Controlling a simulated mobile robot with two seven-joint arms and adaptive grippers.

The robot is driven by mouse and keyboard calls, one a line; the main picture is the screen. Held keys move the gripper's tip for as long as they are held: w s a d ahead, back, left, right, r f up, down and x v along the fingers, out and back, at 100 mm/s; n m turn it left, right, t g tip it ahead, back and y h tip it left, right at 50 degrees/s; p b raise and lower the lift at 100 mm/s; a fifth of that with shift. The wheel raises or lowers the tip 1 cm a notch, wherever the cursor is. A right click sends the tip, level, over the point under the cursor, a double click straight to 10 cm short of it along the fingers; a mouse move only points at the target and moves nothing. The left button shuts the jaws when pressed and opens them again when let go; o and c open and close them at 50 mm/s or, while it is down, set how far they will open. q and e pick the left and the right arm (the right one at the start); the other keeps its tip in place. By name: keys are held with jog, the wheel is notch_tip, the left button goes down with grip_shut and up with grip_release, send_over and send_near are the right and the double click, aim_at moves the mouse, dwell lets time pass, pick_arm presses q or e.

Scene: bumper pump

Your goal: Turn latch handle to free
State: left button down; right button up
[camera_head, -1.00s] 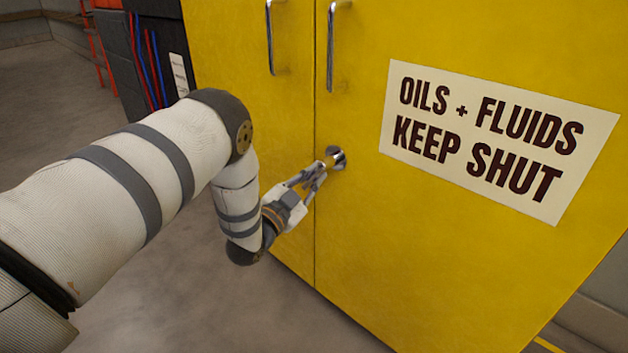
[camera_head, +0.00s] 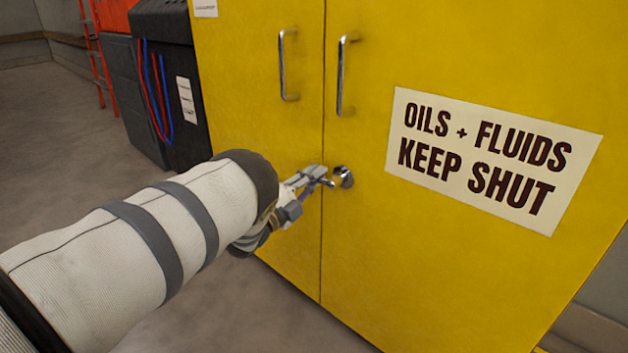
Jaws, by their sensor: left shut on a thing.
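The latch handle (camera_head: 344,177) is a small chrome piece on the right door of the yellow cabinet (camera_head: 440,280), just right of the seam between the two doors. My left gripper (camera_head: 325,178) is at the latch, its fingers shut on the handle's left part. The fingers hide some of the handle, so its exact angle is hard to tell. Both doors look closed. My right gripper is not in view.
Two chrome door pulls, the left one (camera_head: 288,65) and the right one (camera_head: 342,75), stand out above the latch. A sign (camera_head: 490,157) is on the right door. A dark cart (camera_head: 165,85) with red and blue cables stands left. Floor at left is clear.

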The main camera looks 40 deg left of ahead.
pick_arm(q)
jog(key=shift+r+m, duration=0.3)
jog(key=shift+m, duration=0.5)
jog(key=shift+h, duration=0.4)
jog(key=c, duration=1.6)
grip_release()
jog(key=shift+r, duration=0.1)
jog(key=v, duration=1.2)
